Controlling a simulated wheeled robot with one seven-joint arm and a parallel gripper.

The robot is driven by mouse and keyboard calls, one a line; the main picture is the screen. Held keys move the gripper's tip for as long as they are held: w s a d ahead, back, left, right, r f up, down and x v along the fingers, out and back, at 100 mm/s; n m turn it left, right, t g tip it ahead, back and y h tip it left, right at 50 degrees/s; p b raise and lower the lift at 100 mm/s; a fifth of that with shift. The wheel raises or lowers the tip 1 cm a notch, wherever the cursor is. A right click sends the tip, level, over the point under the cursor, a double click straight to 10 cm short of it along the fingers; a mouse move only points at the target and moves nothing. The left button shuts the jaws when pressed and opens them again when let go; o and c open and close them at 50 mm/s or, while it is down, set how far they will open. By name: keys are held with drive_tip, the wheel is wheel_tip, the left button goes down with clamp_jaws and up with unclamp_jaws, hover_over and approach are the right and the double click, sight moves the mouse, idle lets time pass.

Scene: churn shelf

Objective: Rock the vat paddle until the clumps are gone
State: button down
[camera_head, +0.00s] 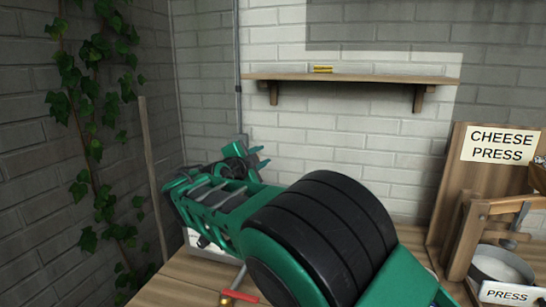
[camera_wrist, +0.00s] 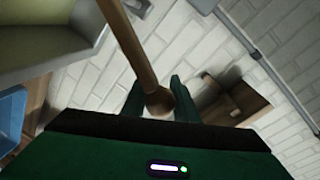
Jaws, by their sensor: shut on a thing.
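In the wrist view a round wooden handle (camera_wrist: 138,50), which I take to be the paddle's, runs from the top edge down between the fingers of my gripper (camera_wrist: 158,88). My gripper is shut on it near its rounded end. In the head view my gripper (camera_head: 256,156) is at the far end of my arm, in front of the white brick wall. My arm hides most of the bench there, and the handle cannot be made out in the grip. The vat's inside and any clumps are not in sight. An olive-grey box shape (camera_wrist: 50,40) at the wrist view's upper left cannot be identified surely.
A wall shelf (camera_head: 350,78) holds a small yellow item (camera_head: 322,69). The wooden cheese press (camera_head: 470,200) and its pale round pot (camera_head: 500,266) stand at the right. A red lever (camera_head: 240,296) lies by my arm. A wooden post (camera_head: 152,175) and ivy are at left.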

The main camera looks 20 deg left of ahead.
drive_tip(key=shift+d+f, duration=0.1)
drive_tip(key=shift+f, duration=0.1)
drive_tip(key=c, duration=1.4)
unclamp_jaws()
drive_tip(key=shift+s, duration=0.15)
drive_tip(key=s+r, duration=0.1)
drive_tip(key=s, duration=0.9)
drive_tip(key=shift+s+a, duration=0.15)
drive_tip(key=shift+a, duration=0.2)
drive_tip(key=shift+r, duration=0.1)
